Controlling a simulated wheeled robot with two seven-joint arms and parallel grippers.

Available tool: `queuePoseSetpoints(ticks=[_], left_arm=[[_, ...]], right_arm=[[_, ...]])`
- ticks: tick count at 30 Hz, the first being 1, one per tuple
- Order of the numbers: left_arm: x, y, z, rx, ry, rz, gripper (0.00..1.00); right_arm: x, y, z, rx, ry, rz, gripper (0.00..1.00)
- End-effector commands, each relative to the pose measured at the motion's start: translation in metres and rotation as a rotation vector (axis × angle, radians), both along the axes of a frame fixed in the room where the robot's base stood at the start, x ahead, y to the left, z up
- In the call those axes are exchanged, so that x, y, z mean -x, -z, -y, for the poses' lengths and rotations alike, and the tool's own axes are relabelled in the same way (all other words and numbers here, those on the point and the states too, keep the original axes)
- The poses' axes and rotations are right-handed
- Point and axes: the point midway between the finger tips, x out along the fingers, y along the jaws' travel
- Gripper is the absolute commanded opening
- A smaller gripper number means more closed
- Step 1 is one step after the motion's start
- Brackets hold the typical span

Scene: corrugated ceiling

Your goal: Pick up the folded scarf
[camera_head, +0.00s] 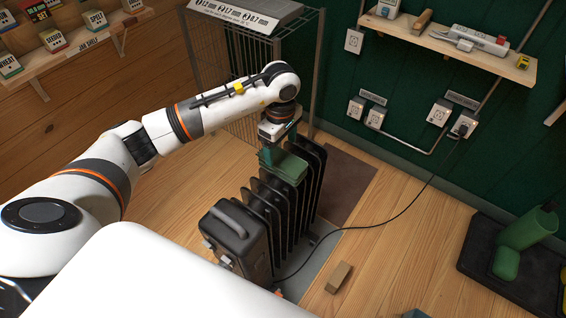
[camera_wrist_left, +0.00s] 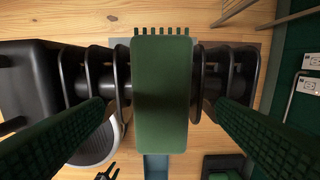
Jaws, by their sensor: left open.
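The folded scarf (camera_head: 287,167) is a green, flat bundle lying across the top of the black oil radiator (camera_head: 226,240). In the left wrist view the scarf (camera_wrist_left: 160,95) is a long green block with a fringe at its upper end, lying across the fins. My left gripper (camera_head: 277,155) points down at the scarf from above. In the left wrist view its two green textured fingers stand apart, one on either side of the scarf, with nothing held. Contact between fingers and scarf cannot be told.
A wire cage (camera_head: 222,60) stands behind the radiator. A black cable (camera_head: 385,226) runs from the radiator to a wall socket. A small wooden block (camera_head: 339,277) lies on the floor. A black tray (camera_head: 478,262) with green items is at the right. Wall shelf (camera_head: 455,35) above.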

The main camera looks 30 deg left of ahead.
Motion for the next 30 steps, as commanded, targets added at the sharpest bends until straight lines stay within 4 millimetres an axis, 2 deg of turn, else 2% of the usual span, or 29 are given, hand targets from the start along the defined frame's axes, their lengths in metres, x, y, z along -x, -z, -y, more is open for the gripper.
queuePoseSetpoints(ticks=[5, 12, 15, 22, 30], left_arm=[[0.0, 0.015, 0.002, 0.003, 0.001, -0.002, 0.8], [0.0, 0.049, 0.005, 0.002, 0.0, -0.001, 0.8], [0.0, 0.056, 0.005, 0.001, -0.001, 0.0, 0.8], [0.0, 0.056, 0.005, 0.001, 0.0, 0.001, 0.8], [0.0, 0.056, 0.004, 0.0, 0.0, 0.001, 0.36]], right_arm=[[-0.001, -0.001, 0.0, 0.001, 0.0, -0.001, 0.36], [-0.003, -0.002, 0.0, 0.002, 0.0, -0.003, 0.36], [-0.007, -0.006, -0.001, 0.0, 0.0, 0.006, 0.36], [-0.009, -0.007, -0.001, -0.001, 0.0, 0.01, 0.36], [-0.007, -0.006, 0.0, 0.0, 0.001, 0.004, 0.36]])
